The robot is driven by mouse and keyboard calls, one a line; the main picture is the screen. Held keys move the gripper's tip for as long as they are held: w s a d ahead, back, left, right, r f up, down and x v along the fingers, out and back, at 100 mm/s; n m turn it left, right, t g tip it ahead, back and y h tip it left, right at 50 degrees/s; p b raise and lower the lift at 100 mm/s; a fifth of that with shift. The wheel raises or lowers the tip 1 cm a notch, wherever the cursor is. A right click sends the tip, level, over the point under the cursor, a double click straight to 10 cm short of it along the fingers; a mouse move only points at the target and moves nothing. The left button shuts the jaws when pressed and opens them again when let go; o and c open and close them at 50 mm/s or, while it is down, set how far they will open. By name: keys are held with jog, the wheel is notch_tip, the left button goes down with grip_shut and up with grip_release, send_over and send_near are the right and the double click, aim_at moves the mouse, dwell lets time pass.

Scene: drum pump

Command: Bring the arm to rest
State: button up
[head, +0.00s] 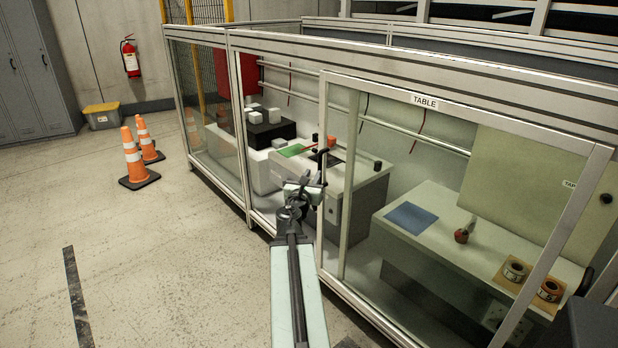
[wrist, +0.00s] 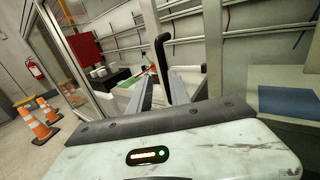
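My gripper (head: 311,184) is at the front opening of the glazed enclosure, in front of the middle white cabinet (head: 352,186). In the wrist view, its two grey fingers (wrist: 163,88) stand apart, so it looks open. A black bent rod (wrist: 162,58) rises in the gap between them, with space at its sides. The rod also shows in the head view (head: 321,162), just beyond the gripper. What the rod's lower end joins is hidden. My arm reaches forward from the bottom of the head view.
Framed glass panels (head: 450,215) stand right of my arm. Behind them, a bench holds a blue mat (head: 411,217) and tape rolls (head: 516,270). Orange cones (head: 134,160) stand at left. The floor (head: 165,255) left of my arm is clear.

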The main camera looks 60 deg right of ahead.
jog(key=shift+s, duration=0.1)
jog(key=shift+s+d, duration=0.25)
